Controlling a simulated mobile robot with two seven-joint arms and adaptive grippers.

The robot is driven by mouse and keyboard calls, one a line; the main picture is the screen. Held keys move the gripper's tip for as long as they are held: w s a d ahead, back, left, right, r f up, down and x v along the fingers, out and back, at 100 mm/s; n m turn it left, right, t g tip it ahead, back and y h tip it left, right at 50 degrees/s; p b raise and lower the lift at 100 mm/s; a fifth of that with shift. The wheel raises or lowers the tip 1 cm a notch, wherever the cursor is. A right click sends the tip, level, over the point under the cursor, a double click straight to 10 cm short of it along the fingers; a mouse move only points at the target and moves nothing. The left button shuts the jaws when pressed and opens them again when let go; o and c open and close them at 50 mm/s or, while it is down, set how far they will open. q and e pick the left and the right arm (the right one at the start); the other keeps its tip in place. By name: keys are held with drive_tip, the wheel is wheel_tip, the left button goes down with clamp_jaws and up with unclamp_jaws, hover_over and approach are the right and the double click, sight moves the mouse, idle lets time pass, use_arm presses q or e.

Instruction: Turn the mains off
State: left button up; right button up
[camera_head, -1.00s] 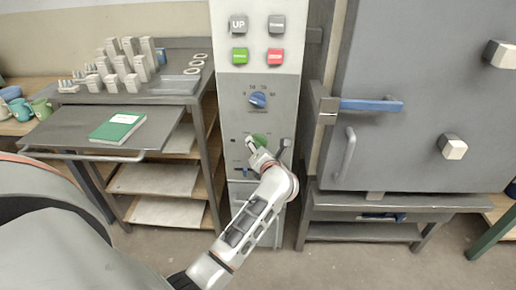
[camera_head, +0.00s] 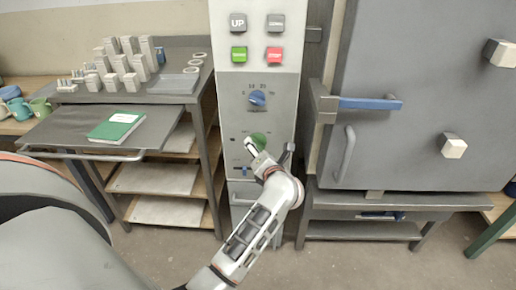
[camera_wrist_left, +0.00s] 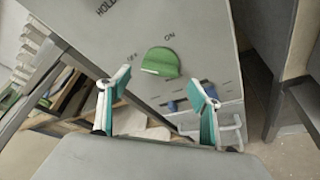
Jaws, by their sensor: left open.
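The green rotary knob (camera_wrist_left: 161,63) shows in the left wrist view on the grey control panel, with OFF printed to its left and ON above it. I cannot tell for sure which mark it points to. In the head view the knob (camera_head: 259,140) is on the lower panel, partly behind my gripper. My left gripper (camera_head: 269,151) is open and empty in front of the panel, just below the knob. In the wrist view its two teal-lined fingers (camera_wrist_left: 162,88) stand apart, with the knob beyond and between them. My right gripper is not in view.
A blue dial (camera_head: 258,98) and green (camera_head: 239,54) and red (camera_head: 275,55) buttons are higher on the panel. A small blue slider (camera_wrist_left: 172,106) is below the knob. A kiln (camera_head: 420,120) stands right, a shelf cart (camera_head: 75,125) with a green book left.

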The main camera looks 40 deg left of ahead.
use_arm(q)
drive_tip(key=v, duration=0.8)
drive_tip(key=shift+s+d, duration=0.1)
